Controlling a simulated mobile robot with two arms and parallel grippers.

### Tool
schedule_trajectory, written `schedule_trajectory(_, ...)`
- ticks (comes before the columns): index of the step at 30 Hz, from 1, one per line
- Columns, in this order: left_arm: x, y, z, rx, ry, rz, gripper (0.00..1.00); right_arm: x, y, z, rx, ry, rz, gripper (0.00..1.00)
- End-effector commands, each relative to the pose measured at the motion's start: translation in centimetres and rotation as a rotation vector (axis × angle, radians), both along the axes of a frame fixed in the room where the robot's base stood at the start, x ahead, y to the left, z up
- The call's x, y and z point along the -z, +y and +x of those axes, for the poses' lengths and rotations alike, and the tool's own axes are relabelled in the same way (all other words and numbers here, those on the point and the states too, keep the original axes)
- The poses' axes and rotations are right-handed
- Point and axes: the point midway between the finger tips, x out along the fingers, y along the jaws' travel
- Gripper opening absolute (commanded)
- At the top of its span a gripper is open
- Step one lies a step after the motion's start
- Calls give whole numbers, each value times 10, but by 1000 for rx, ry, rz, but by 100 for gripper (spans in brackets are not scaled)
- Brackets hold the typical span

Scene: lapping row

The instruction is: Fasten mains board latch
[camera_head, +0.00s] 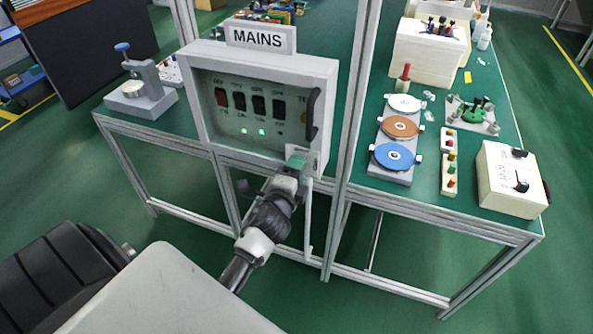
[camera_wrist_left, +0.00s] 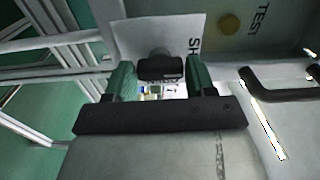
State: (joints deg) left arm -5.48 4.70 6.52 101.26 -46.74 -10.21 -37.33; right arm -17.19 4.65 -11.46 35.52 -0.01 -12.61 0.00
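The mains board (camera_head: 325,70) is a pale grey box under a MAINS sign, mounted on the frame at the table's front. Its window shows several dark switches, one reddish, and two lit green lamps. A black handle (camera_head: 314,114) stands on its right side and also shows in the wrist view (camera_wrist_left: 290,95). My left gripper (camera_head: 296,162) is at the box's lower right corner. My right gripper is out of view.
Aluminium posts (camera_head: 347,130) stand close to the right of the board. A grey clamp stand (camera_head: 140,92) is on the table at left. Coloured discs (camera_head: 400,126) and a cream control box (camera_head: 510,180) are on the table at right. The floor in front is clear.

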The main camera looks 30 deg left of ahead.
Motion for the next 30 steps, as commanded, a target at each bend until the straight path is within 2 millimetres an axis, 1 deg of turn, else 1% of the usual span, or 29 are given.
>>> schedule_trajectory(1, 0, 0, 0, 0, 1, 0, 63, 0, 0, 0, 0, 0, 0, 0)
schedule_trajectory(3, 0, 0, 0, 0, 1, 1, 74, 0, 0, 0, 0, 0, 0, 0)
schedule_trajectory(4, 0, 0, 0, 0, 0, 1, 77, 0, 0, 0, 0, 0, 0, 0)
schedule_trajectory(11, 0, 0, 0, 0, 1, 3, 77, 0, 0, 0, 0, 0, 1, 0)
schedule_trajectory(14, 1, -1, -4, 0, 2, 3, 77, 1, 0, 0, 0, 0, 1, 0)
schedule_trajectory(17, 2, -3, -14, 0, 3, 2, 77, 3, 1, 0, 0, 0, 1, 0)
schedule_trajectory(20, 2, -7, -32, 0, 3, 2, 77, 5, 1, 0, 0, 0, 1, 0)
schedule_trajectory(24, 3, -14, -60, -1, 3, 1, 77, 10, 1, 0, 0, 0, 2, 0)
schedule_trajectory(27, 3, -19, -78, -1, 3, 1, 77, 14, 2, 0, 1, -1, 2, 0)
schedule_trajectory(30, 2, -22, -91, 0, 2, 1, 77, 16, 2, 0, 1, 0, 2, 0)
